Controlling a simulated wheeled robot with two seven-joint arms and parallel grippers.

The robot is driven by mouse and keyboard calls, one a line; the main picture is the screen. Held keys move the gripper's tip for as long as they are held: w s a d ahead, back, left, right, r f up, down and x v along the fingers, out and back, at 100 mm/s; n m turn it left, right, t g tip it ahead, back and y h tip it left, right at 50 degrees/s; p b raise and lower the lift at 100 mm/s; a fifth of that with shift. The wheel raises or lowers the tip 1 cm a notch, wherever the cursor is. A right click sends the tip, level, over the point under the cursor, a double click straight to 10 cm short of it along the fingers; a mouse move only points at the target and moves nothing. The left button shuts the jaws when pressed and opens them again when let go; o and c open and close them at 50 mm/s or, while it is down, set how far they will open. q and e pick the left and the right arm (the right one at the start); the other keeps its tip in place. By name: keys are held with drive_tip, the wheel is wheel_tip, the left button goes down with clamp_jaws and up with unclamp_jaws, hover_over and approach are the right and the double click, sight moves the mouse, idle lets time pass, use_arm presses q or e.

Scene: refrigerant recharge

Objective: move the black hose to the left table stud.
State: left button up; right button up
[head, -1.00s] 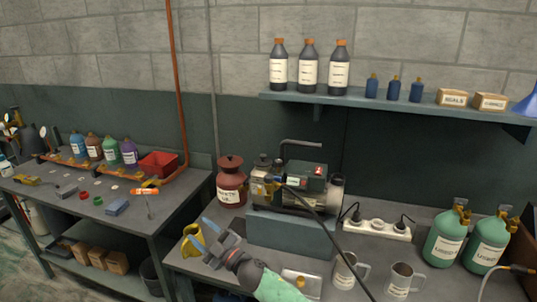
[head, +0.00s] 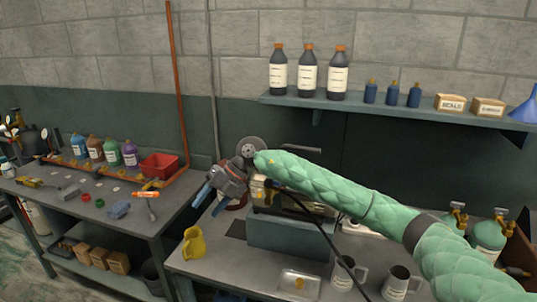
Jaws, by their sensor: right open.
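The black hose (head: 322,235) runs from the brass fitting (head: 262,188) at the front of the vacuum pump down across the right bench to the lower edge of the head view. Its pump end is close to my right arm. My right gripper (head: 209,201) is open and empty. It is in the air left of the pump, above the front left of the right bench, apart from the hose. A left table stud cannot be made out for certain on the left table (head: 113,226). My left gripper is not in view.
A yellow jug (head: 194,243), a small metal tray (head: 300,282) and two mugs (head: 397,283) stand on the right bench. A red bin (head: 160,165) and several coloured bottles (head: 95,149) line the back of the left table. A shelf (head: 400,105) holds dark bottles.

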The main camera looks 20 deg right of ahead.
sight(268, 181)
drive_tip(key=w+d+r+h, duration=0.1)
drive_tip(key=d+r+h, duration=0.2)
drive_tip(key=d, duration=0.3)
drive_tip(key=w+d+r+m+t+h, duration=0.1)
drive_tip(key=w+d+r+h, duration=0.1)
drive_tip(key=d, duration=0.4)
drive_tip(key=w+d+r+m+h+p, duration=0.1)
drive_tip(key=w+d+r+h, duration=0.1)
drive_tip(key=d, duration=0.4)
drive_tip(key=shift+d+r+t+h, duration=0.15)
drive_tip(key=shift+r+h, duration=0.25)
drive_tip(key=shift+r, duration=0.3)
drive_tip(key=shift+d+r+t+h, duration=0.15)
drive_tip(key=shift+r+h, duration=0.25)
drive_tip(key=shift+r, duration=0.25)
drive_tip(key=shift+d, duration=0.2)
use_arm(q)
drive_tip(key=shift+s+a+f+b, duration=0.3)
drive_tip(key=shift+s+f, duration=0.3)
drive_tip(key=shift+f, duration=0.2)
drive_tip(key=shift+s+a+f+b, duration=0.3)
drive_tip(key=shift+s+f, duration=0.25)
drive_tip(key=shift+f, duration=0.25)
use_arm(e)
drive_tip(key=shift+f, duration=4.2)
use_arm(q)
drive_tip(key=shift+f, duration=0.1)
